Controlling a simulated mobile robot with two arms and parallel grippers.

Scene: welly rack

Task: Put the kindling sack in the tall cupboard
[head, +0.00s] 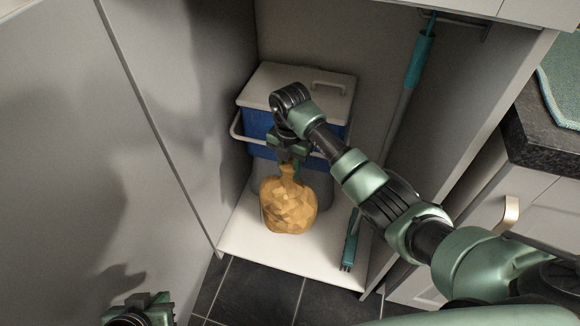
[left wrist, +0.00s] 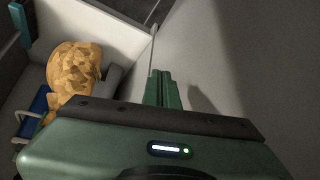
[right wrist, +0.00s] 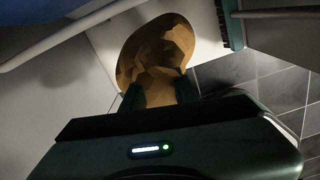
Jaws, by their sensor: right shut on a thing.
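The kindling sack (head: 288,205) is tan with a faceted surface and a narrow neck. It is upright inside the open tall cupboard (head: 240,236), at or just above the white floor panel; I cannot tell if it touches. My right gripper (head: 289,162) is shut on its neck from above. The sack also shows in the right wrist view (right wrist: 155,55) and the left wrist view (left wrist: 74,70). My left gripper (head: 140,300) is at the bottom left of the head view, outside the cupboard. In the left wrist view its fingers (left wrist: 163,90) are together, with nothing between them.
A blue cool box (head: 262,125) with a pale lid (head: 300,85) stands behind the sack. A teal-handled broom (head: 419,60) leans at the cupboard's right side, its head (head: 350,245) near the front. The cupboard door (head: 150,130) stands open at left. A dark counter (head: 540,140) is at right.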

